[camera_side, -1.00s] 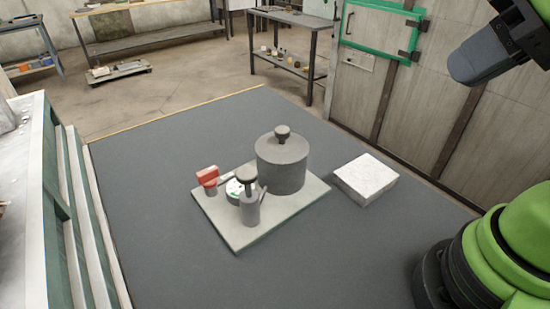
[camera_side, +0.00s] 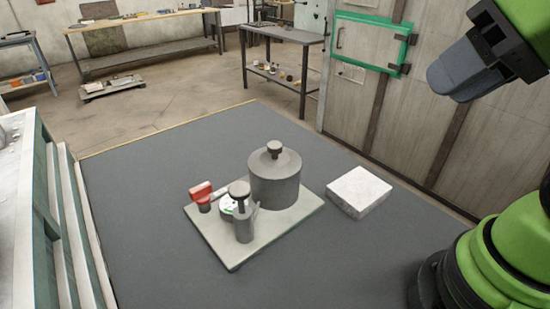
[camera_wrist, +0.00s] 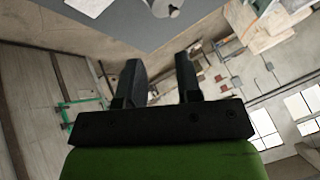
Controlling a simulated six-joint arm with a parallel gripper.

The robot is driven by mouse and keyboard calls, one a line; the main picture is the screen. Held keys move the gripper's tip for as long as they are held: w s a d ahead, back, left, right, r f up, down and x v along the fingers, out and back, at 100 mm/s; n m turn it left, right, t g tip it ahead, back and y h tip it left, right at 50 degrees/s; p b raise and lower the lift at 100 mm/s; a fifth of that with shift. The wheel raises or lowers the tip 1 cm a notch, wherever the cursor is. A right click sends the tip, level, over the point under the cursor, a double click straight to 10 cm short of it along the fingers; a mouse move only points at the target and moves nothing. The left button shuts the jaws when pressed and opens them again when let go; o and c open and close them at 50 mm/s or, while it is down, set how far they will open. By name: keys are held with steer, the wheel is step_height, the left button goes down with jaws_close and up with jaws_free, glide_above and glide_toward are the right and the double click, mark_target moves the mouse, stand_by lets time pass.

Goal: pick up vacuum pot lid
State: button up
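The vacuum pot lid (camera_side: 262,164) is a grey disc with a dark knob on top. It sits on the grey cylindrical pot (camera_side: 275,188), which stands at the back right of a pale base plate (camera_side: 236,257). My gripper (camera_side: 452,78) is high at the upper right in the side view, well away from the lid and holding nothing visible. In the wrist view my gripper (camera_wrist: 159,68) shows two dark fingers apart with an empty gap between them. A grey rounded part is cut off at the top of the wrist view; I cannot tell whether the lid shows there.
On the plate, a red-handled fitting (camera_side: 202,194), a round gauge (camera_side: 228,207) and a smaller grey cylinder with a dark knob (camera_side: 241,222) stand left of the pot. A white block (camera_side: 359,191) lies to its right. The dark tabletop (camera_side: 130,180) is clear at left.

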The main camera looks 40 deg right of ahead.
steer(key=o, duration=0.4)
steer(key=n+t+h, duration=0.2)
steer(key=n+h, duration=0.9)
steer(key=n, duration=2)
glide_toward(275, 147)
steer(key=shift+t, duration=0.3)
steer(key=x, duration=0.9)
steer(key=shift+d+f, duration=0.1)
steer(key=shift+f, duration=0.1)
